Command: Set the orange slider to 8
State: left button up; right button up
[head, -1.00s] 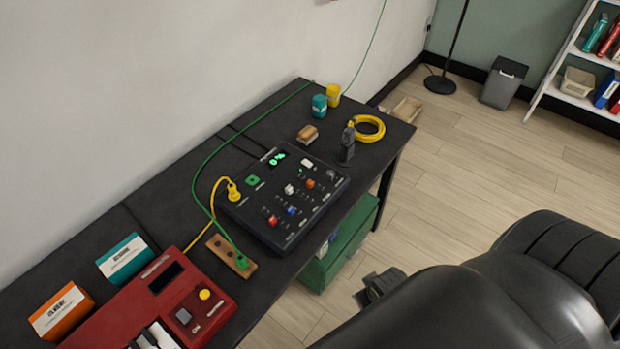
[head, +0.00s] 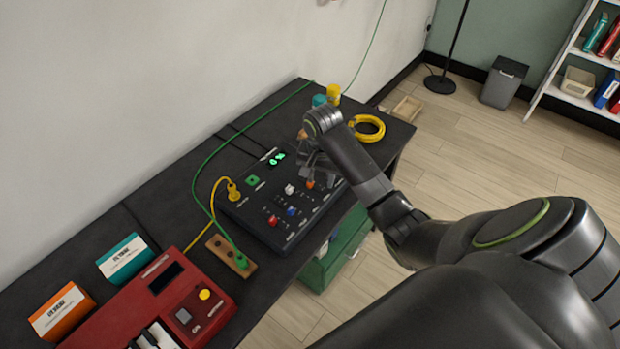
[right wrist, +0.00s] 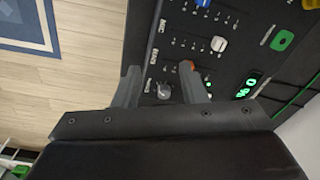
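The black control console (head: 262,218) lies on the dark bench, with several coloured slider caps. The orange slider's cap (head: 310,184) shows at the console's right part, close under my right gripper (head: 314,162). In the right wrist view, my right gripper (right wrist: 160,72) is open, its two fingers apart over the console edge. The orange cap (right wrist: 187,65) shows at the tip of the right-hand finger, which partly hides it; I cannot tell if they touch. A grey knob (right wrist: 163,91) shows between the fingers. My left gripper is out of view.
A white slider cap (right wrist: 218,43) and a blue one (right wrist: 203,3) sit near the orange one. A yellow cable coil (head: 368,128) lies behind my right arm. A yellow plug (head: 233,192) and green cable (head: 204,165) are at the console's left. A red device (head: 178,318) stands nearer.

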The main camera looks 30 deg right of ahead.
jog(key=w+d+r+m, duration=0.1)
jog(key=w+r+m, duration=0.3)
jog(key=w+r, duration=0.35)
jog(key=shift+g, duration=0.3)
jog(key=f, duration=1.6)
jog(key=shift+s+d+f, duration=0.1)
jog(key=shift+d+f, duration=0.1)
grip_shut()
